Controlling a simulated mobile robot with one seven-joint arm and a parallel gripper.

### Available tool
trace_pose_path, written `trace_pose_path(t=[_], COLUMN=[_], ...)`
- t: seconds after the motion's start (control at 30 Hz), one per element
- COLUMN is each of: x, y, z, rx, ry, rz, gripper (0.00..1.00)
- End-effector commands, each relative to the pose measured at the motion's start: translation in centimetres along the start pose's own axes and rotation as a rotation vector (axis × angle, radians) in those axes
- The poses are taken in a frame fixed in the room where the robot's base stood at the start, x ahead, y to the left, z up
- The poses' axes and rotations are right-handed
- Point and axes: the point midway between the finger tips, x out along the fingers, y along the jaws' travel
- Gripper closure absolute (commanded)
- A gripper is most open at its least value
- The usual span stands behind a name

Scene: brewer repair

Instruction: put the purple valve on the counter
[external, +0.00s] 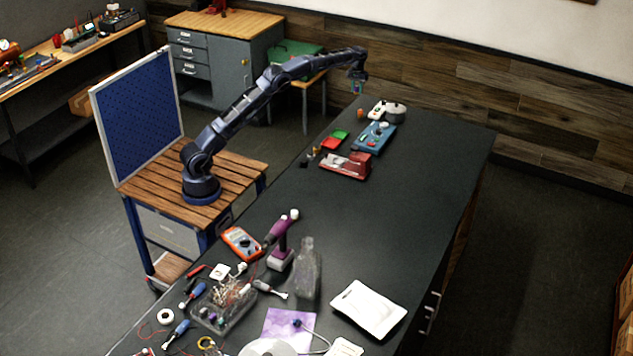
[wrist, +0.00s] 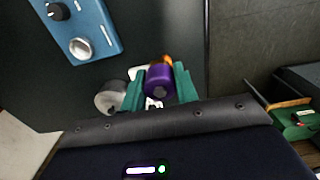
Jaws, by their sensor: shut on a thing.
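My gripper (wrist: 158,85) is shut on the purple valve (wrist: 159,79), which sits between its two teal fingers in the wrist view. The valve has a dark end facing the camera and an orange part behind it. In the external view my gripper (external: 358,84) is raised near the far end of the long dark counter (external: 420,180). The valve is too small there to make out clearly. The counter top also fills much of the wrist view (wrist: 165,35).
A blue device (external: 374,137) with knobs, a grey round pot (external: 396,112) and a red device (external: 345,166) stand at the counter's far end. Tools and a glass bottle (external: 307,270) crowd the near end. The counter's middle is clear.

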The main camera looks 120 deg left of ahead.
Motion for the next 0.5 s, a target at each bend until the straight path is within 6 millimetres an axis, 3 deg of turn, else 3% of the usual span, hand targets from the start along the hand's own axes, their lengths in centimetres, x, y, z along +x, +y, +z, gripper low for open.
trace_pose_path(t=[0.13,0.37,0.5], x=[-1.2,-1.5,-1.7], y=[0.0,0.1,1.2], z=[0.0,0.1,1.0], rx=[0.000,0.001,0.026], ry=[0.001,-0.001,0.000], rz=[0.000,0.000,0.001], gripper=[0.97,0.97,0.97])
